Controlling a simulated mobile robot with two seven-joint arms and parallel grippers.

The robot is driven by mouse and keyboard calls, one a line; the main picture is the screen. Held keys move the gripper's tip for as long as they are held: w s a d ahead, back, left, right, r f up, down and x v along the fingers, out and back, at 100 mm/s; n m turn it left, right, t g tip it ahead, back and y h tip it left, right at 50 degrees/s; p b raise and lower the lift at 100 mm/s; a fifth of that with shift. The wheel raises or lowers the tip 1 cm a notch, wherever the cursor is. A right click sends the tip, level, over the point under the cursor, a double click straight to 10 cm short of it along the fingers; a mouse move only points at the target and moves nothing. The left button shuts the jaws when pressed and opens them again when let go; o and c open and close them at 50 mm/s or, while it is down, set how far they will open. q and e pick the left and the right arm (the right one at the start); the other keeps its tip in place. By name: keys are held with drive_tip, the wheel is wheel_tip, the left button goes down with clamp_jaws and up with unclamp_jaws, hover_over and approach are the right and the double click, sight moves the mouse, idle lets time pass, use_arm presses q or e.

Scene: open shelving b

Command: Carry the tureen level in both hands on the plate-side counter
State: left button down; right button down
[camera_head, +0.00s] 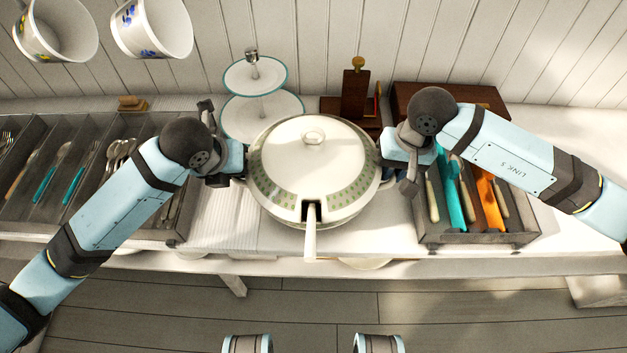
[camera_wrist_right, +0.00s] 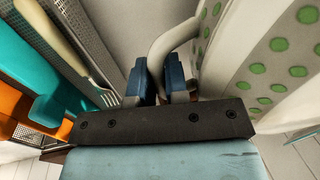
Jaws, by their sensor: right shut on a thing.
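The white lidded tureen (camera_head: 285,150) has a green dotted band and stands upright, looking about level, at the middle of the counter (camera_head: 220,225). A pale ladle handle (camera_head: 310,238) sticks out of the lid notch toward me. My right gripper (camera_head: 383,163) is at the tureen's right side. In the right wrist view its blue fingers (camera_wrist_right: 165,82) are shut on the tureen's looped handle (camera_wrist_right: 172,42). My left gripper (camera_head: 243,163) is at the tureen's left side; its fingertips and that handle are hidden. I cannot tell whether the tureen's base touches the counter.
A grey cutlery tray (camera_head: 180,236) lies at the left. A second tray (camera_head: 470,238) with coloured utensils is close beside my right gripper. A two-tier stand (camera_head: 256,75) and a wooden block (camera_head: 354,92) stand behind the tureen. Two cups (camera_head: 150,28) hang at upper left.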

wheel_tip(320, 180, up, 11)
drive_tip(key=p, duration=1)
drive_tip(key=shift+p, duration=0.4)
